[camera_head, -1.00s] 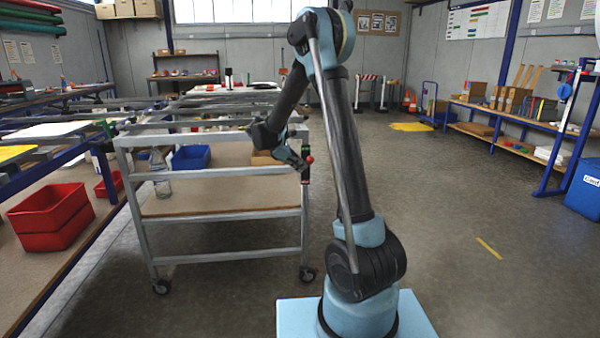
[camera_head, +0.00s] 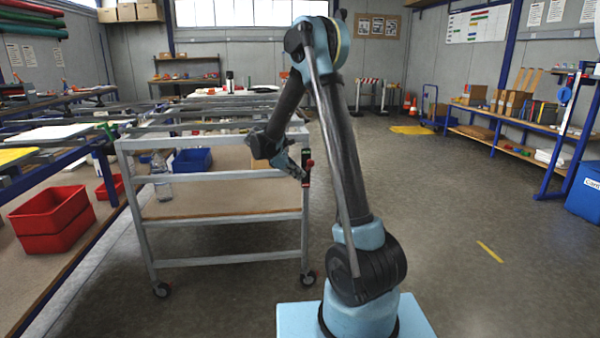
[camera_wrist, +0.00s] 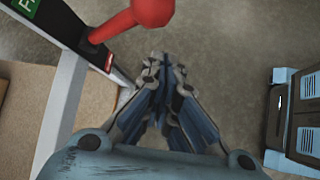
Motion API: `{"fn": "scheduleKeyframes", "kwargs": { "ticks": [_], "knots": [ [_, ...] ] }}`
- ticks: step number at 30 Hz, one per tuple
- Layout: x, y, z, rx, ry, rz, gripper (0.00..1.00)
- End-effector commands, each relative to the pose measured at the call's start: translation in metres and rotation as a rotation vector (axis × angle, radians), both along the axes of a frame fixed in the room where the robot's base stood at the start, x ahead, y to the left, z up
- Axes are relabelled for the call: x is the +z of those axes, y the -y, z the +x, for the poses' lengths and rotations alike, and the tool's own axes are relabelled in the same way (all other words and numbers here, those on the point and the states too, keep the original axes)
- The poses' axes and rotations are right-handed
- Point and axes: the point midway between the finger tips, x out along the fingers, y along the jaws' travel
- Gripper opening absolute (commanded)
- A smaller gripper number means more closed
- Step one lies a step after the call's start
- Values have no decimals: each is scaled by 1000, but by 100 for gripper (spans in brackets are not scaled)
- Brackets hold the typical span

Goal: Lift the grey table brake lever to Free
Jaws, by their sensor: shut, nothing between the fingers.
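The brake lever has a red ball knob (camera_wrist: 152,12) on a red arm. It comes out of a black plate (camera_wrist: 75,32) with a green label at one end and a red mark near the other. In the head view the red knob (camera_head: 310,162) is at the right front corner post of the grey table (camera_head: 225,216). My gripper (camera_head: 300,174) is shut and empty, close to the lever and slightly below the knob. In the wrist view my gripper's fingertips (camera_wrist: 165,68) lie beside the plate's lower end, apart from the knob. Contact with the lever's underside cannot be told.
The grey table has a brown lower shelf and castors. A blue bin (camera_head: 192,160) and a clear bottle (camera_head: 160,175) are on it. Red bins (camera_head: 52,220) stand on the left bench.

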Motion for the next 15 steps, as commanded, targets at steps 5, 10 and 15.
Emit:
{"fn": "scheduleKeyframes", "kwargs": {
  "ticks": [5,10,15],
  "knots": [
    [-6,-12,0,0,0,0,0],
    [10,-25,4,-1,0,0,0],
    [28,-43,10,-3,0,1,0]
  ]
}}
